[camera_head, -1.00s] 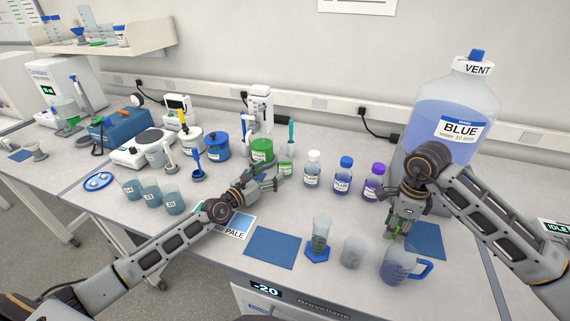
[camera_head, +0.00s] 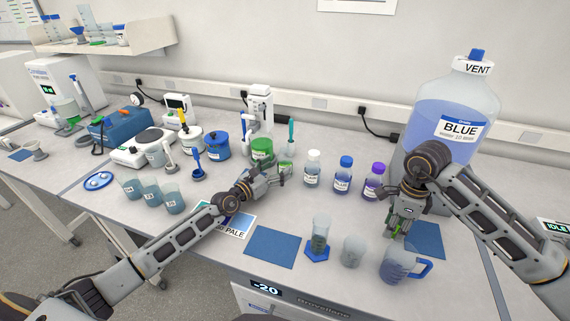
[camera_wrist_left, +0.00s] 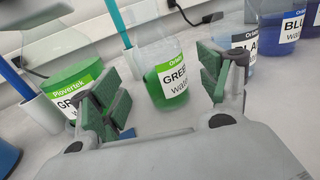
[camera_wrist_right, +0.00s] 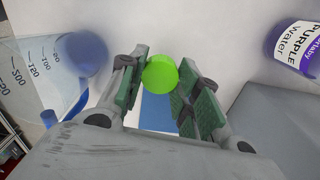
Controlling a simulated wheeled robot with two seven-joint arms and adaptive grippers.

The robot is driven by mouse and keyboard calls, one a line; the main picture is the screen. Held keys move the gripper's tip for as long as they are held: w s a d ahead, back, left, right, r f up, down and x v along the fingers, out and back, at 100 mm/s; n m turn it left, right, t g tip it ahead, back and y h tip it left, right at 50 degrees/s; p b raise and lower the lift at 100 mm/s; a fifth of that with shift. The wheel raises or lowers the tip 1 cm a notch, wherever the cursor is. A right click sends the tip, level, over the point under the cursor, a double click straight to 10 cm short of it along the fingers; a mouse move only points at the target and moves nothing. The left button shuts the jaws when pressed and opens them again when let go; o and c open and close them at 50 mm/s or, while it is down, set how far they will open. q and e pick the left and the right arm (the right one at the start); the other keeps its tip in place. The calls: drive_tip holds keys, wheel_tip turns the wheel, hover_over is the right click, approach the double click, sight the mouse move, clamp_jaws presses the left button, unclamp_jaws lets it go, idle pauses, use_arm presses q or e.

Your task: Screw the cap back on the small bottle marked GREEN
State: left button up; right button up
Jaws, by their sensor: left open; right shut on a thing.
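The small bottle marked GREEN (camera_wrist_left: 172,88) stands upright and uncapped between the spread fingers of my left gripper (camera_wrist_left: 163,92) in the left wrist view. The fingers appear apart from its sides. In the head view my left gripper (camera_head: 279,175) is at the bottle and partly hides it. My right gripper (camera_wrist_right: 160,88) is shut on the bright green cap (camera_wrist_right: 160,73), held between its fingertips. In the head view my right gripper (camera_head: 396,226) is low over the right side of the bench, beside the blue mat (camera_head: 428,238).
A cylinder (camera_head: 320,233), beaker (camera_head: 351,252) and jug (camera_head: 400,266) stand in front. The large BLUE carboy (camera_head: 440,140) is behind my right arm.

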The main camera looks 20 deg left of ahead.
sight(280, 165)
use_arm(q)
drive_tip(key=shift+x, duration=2.55)
drive_tip(key=c, duration=1.2)
